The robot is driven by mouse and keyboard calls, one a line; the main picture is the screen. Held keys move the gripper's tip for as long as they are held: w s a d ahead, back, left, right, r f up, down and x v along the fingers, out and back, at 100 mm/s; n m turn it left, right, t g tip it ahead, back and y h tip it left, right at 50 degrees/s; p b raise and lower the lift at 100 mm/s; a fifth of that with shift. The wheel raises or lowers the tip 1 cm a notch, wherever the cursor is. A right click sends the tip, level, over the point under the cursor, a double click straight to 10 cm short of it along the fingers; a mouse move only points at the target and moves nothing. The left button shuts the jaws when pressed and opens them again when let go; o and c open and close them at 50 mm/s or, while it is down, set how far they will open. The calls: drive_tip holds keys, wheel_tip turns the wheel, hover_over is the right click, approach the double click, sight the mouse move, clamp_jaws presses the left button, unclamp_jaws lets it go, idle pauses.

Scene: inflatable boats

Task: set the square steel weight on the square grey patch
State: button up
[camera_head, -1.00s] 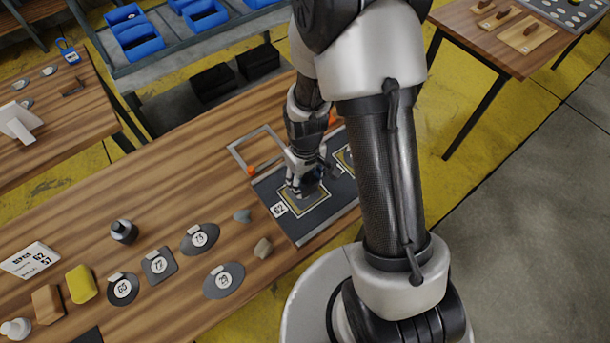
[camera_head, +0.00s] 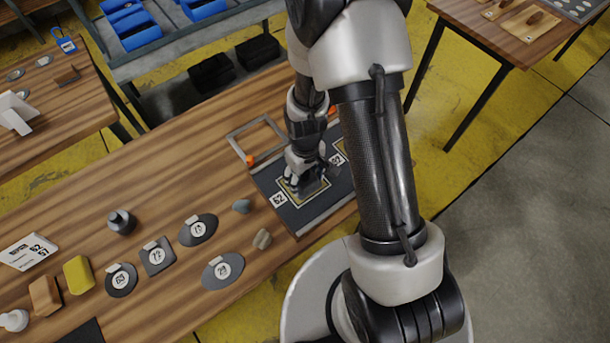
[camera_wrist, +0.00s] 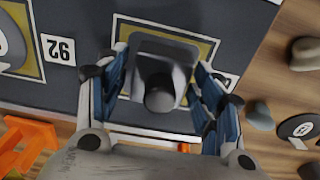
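The square steel weight (camera_wrist: 160,60), dark grey with rounded corners and a round knob on top, stands upright within the yellow-framed square patch (camera_wrist: 146,23) on the dark board. Most of the patch is hidden under it. My gripper (camera_wrist: 161,58) is low over the weight, with its blue-padded fingers spread on either side and slim gaps beside the knob and body. In the head view my gripper (camera_head: 305,178) is over the near square of the board (camera_head: 306,219), and the weight under it is mostly hidden.
A second framed spot (camera_wrist: 20,40) lies beside this one.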

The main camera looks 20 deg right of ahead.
idle(0.3)
wheel_tip(320, 180, up, 13)
drive_tip(key=p, duration=0.4)
drive_tip(key=shift+f, duration=0.2)
wheel_tip(320, 180, up, 8)
drive_tip(key=t, duration=0.1)
hover_over(306, 175)
drive_tip(key=shift+s+r+m+t, duration=0.6)
drive_tip(key=shift+s+r, duration=1.8)
drive_tip(key=shift+r, duration=0.35)
drive_tip(key=shift+s+r+m+t, duration=0.6)
drive_tip(key=shift+s+r, duration=1.75)
drive_tip(key=shift+r, duration=0.45)
drive_tip(key=shift+s+r+m+t, duration=0.6)
drive_tip(key=shift+s+r, duration=1.8)
drive_tip(key=shift+r, duration=0.35)
